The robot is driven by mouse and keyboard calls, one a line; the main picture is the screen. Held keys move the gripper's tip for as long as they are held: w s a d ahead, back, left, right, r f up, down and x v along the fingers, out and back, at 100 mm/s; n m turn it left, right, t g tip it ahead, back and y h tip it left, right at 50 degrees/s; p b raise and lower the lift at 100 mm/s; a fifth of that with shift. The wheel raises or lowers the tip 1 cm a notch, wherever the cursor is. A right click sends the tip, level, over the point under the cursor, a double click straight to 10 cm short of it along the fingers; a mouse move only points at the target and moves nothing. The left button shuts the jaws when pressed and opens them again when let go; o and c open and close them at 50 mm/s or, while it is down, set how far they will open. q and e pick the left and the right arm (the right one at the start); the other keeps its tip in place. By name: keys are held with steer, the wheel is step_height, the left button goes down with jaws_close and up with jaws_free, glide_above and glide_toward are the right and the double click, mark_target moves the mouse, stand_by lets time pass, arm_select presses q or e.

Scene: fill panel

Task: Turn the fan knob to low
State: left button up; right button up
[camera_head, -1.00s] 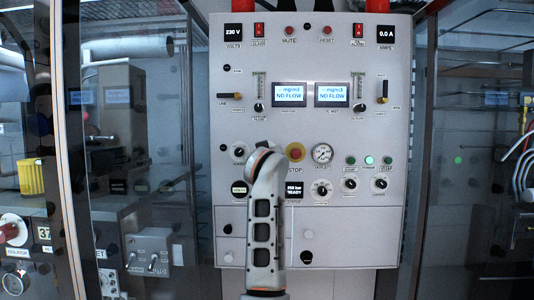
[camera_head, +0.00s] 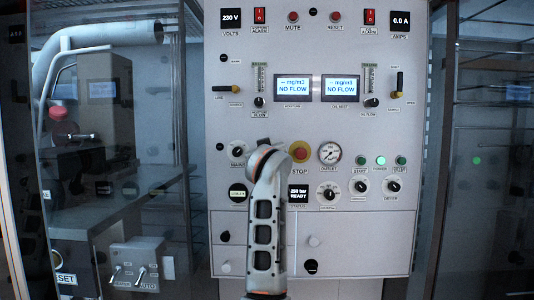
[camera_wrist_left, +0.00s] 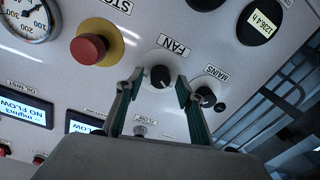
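The fan knob (camera_wrist_left: 160,76) is a small black round knob with a pale pointer mark, under an upside-down FAN label in the left wrist view. My left gripper (camera_wrist_left: 157,85) is open, with one finger on each side of the knob. The fingers look apart from it; whether they touch it I cannot tell. In the head view my left arm and gripper (camera_head: 262,154) reach up in front of the grey panel (camera_head: 420,225) and hide the fan knob. My right gripper is in neither view.
The mains knob (camera_wrist_left: 205,97) sits close beside one finger. The red stop button (camera_wrist_left: 89,48) on its yellow ring is on the other side, also visible in the head view (camera_head: 299,152). The outlet gauge (camera_head: 330,153) and several other knobs surround this area.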

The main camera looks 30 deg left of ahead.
arm_select(q)
steer(key=shift+s+d, duration=0.1)
steer(key=shift+c, duration=0.9)
jaws_close()
steer(key=m, duration=1.2)
